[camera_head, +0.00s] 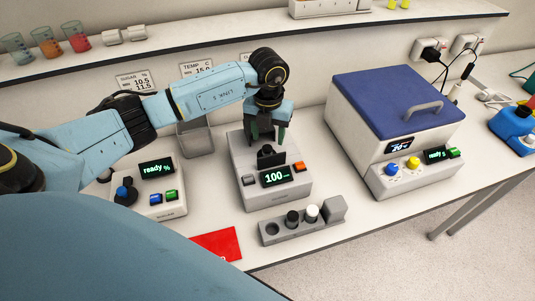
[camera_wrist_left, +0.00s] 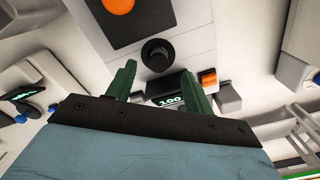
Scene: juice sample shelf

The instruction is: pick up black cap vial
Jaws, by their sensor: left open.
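A vial with a black cap (camera_head: 292,217) stands in a small grey rack (camera_head: 288,233), beside a white-capped vial (camera_head: 312,212) and an empty round hole. A black round cap or knob (camera_head: 266,151) stands upright on the grey device whose display reads 100; it also shows in the left wrist view (camera_wrist_left: 155,54). I cannot tell for sure whether it is a vial. My left gripper (camera_head: 268,138) is open, green fingers pointing down over this device. My right gripper is out of view.
A blue-lidded machine (camera_head: 398,90) stands right of the device. A device reading ready (camera_head: 155,190) and a grey bin (camera_head: 195,138) stand left. A red sheet (camera_head: 216,246) lies near the front edge. A shelf with cups (camera_head: 47,43) runs along the back.

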